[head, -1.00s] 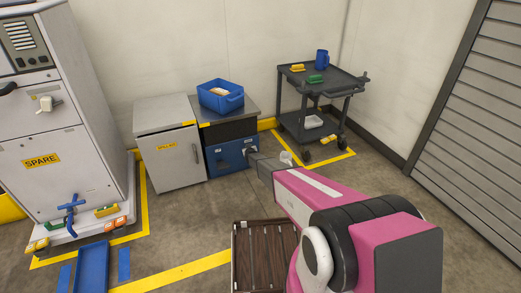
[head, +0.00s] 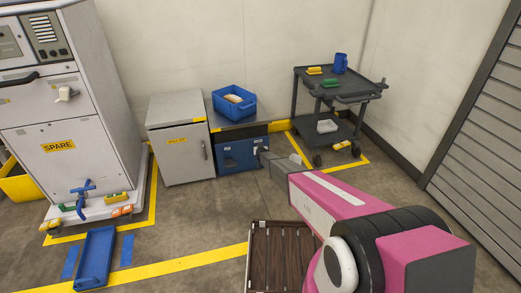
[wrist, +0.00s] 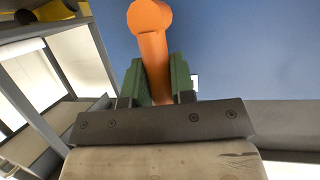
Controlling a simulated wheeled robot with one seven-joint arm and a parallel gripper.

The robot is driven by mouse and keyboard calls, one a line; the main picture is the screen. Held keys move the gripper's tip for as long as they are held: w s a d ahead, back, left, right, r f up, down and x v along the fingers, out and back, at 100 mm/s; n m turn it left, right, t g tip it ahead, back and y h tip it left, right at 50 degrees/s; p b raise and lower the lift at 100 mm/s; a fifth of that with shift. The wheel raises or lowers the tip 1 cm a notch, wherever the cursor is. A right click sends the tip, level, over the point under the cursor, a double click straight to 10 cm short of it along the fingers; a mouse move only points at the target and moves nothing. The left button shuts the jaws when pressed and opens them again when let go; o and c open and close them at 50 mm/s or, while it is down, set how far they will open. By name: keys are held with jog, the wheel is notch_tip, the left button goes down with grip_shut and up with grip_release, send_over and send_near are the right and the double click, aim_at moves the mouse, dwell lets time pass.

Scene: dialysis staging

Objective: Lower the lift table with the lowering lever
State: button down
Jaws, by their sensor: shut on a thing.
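The lift table's dark top (head: 222,125) sits low over its blue front panel (head: 228,156), with only a narrow dark gap between them. The top carries a blue bin (head: 246,108) with pale contents. In the wrist view the orange lowering lever (wrist: 150,18) stands out against the blue panel. The green fingers of my gripper (wrist: 157,76) are shut on its shaft, one on each side, and its rounded end sticks out beyond them. In the head view my gripper (head: 260,153) is at the right side of the blue panel, where the lever itself is hidden or too small to make out.
A grey cabinet (head: 180,154) stands left of the lift table. A dark trolley (head: 297,98) with a blue jug (head: 341,63) stands to its right. A spare machine (head: 70,105) is at the far left. A slatted wooden pallet (head: 268,226) lies on the floor in front.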

jog(key=c, duration=1)
grip_release()
jog(key=v, duration=1)
jog(key=shift+s+d+r, duration=0.1)
jog(key=shift+s, duration=0.25)
jog(key=s+d+r+g, duration=0.4)
jog(key=s+d+r, duration=0.3)
jog(key=s, duration=0.9)
jog(key=s+d+r+g+h, duration=0.1)
jog(key=s+d+r+g, duration=0.4)
jog(key=s+d+r, duration=0.3)
jog(key=s+d+r+m+g, duration=0.1)
jog(key=s+d+r+g, duration=0.3)
jog(key=s+r, duration=1)
jog(key=shift+s+d+r+h, duration=0.1)
jog(key=shift+s+d, duration=0.45)
jog(key=shift+s, duration=1.25)
jog(key=shift+s+d+h, duration=0.1)
jog(key=shift+s+d, duration=0.5)
jog(key=shift+s, duration=1.2)
jog(key=shift+s+d+r+h, duration=0.1)
jog(key=shift+s+d, duration=0.45)
jog(key=shift+s, duration=1.2)
